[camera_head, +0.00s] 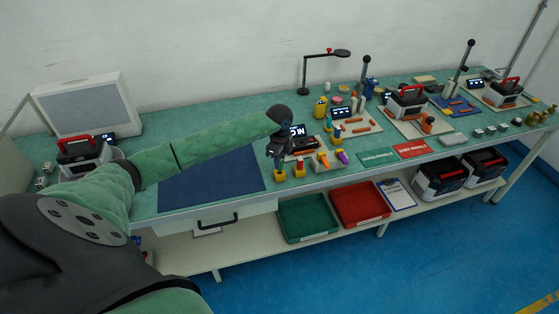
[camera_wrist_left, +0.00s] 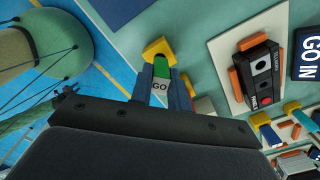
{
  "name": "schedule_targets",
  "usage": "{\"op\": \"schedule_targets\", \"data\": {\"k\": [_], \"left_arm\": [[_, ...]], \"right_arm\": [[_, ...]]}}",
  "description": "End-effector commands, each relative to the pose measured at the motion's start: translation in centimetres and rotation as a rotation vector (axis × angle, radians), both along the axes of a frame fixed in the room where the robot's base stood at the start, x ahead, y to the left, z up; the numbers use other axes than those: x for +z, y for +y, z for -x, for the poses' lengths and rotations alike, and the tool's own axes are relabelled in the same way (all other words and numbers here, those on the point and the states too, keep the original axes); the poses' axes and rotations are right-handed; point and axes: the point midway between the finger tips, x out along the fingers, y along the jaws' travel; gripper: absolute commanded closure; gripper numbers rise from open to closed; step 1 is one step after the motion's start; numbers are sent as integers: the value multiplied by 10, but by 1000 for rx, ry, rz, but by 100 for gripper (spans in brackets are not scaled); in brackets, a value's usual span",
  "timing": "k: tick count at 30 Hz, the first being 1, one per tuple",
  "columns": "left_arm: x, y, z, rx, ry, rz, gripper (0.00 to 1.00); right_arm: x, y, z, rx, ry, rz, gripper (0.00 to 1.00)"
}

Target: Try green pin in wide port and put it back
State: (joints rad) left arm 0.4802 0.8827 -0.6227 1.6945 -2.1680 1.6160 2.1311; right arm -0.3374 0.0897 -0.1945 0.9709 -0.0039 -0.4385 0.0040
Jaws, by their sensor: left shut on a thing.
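My left gripper (camera_head: 279,164) is over the front edge of the bench, left of the small fixtures. Which port is the wide one is unclear. My right gripper is not in view.
A GO IN sign (camera_wrist_left: 308,60) stands beside the device. A dark blue mat (camera_head: 212,181) lies bare left of the gripper. Another yellow block (camera_head: 299,171) and a purple-topped piece (camera_head: 342,157) are close on the right. Green (camera_head: 305,219) and red (camera_head: 360,205) trays sit below.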

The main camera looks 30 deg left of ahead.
Motion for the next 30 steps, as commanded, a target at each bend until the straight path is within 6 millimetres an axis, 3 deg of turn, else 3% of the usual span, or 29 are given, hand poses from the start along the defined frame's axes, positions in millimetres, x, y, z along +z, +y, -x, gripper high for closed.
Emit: {"op": "schedule_targets", "data": {"k": [30], "left_arm": [[-8,0,0,0,0,0,100]], "right_arm": [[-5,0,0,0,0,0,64]]}}
